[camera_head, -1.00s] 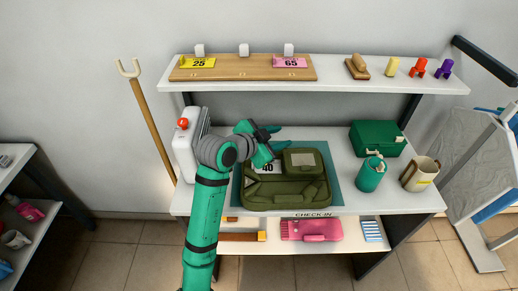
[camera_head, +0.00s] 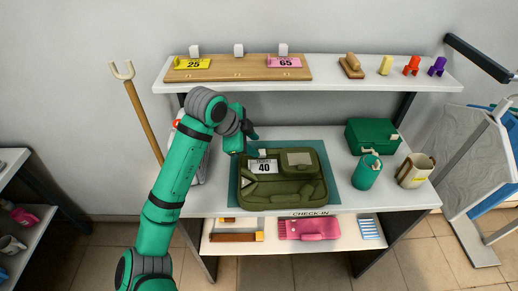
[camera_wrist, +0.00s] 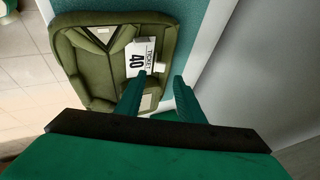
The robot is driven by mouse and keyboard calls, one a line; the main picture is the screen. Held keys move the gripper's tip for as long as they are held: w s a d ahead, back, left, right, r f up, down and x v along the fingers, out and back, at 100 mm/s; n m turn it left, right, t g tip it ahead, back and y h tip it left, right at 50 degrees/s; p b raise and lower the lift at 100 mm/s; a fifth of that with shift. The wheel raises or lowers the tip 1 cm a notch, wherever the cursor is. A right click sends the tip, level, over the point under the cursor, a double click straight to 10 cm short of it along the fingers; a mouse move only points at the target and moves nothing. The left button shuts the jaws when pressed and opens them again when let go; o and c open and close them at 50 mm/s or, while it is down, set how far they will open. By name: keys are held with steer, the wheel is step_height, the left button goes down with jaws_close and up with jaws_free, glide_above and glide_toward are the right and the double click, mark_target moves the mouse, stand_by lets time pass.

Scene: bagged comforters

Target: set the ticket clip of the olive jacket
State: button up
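The olive jacket (camera_head: 285,190) lies folded on a teal mat (camera_head: 333,196) on the counter. A white ticket reading 40 (camera_head: 264,167) lies on its upper left part, with a small white clip (camera_head: 262,153) at the ticket's top edge. In the wrist view the jacket (camera_wrist: 88,72), the ticket (camera_wrist: 140,58) and the clip (camera_wrist: 161,67) show just beyond my fingertips. My gripper (camera_wrist: 160,84) is open, its two fingers apart with nothing held between them. In the head view it is above and left of the ticket, and its fingers are partly hidden by my wrist.
A shelf above holds a wooden board (camera_head: 235,75) with yellow 25 and pink 65 tickets and several small items. A green box (camera_head: 372,137), a teal canister (camera_head: 367,172) and a cream jug (camera_head: 415,170) stand right of the mat. A white device (camera_head: 196,165) stands left.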

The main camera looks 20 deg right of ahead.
mark_target(262, 152)
steer(key=shift+x, duration=2.8)
